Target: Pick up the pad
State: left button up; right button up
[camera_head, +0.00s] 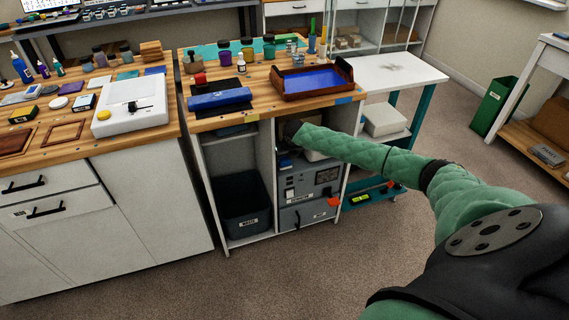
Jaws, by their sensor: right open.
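My right arm, in a green quilted sleeve, reaches in from the lower right to the front of the middle workbench. Its dark right gripper (291,130) is at the top of the open cabinet bay, just under the bench top. The gripper is open, but it is small and dark, and its fingers are hard to make out. I cannot tell for certain which thing is the pad. My left gripper is not in view.
The middle bench (222,122) holds a blue roll (219,98), a brown tray with a blue inside (312,95) and several jars. Below are a dark bin (242,203) and a grey unit (312,184). A white machine (128,121) stands left. Floor in front is clear.

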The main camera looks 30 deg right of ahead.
aim_at(285, 159)
jog(key=shift+w, duration=0.5)
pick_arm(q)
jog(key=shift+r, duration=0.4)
pick_arm(e)
jog(key=shift+x, duration=2.5)
jog(key=shift+d, duration=0.15)
jog(key=c, duration=0.7)
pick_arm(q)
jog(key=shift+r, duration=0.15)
pick_arm(e)
jog(key=shift+r, duration=0.15)
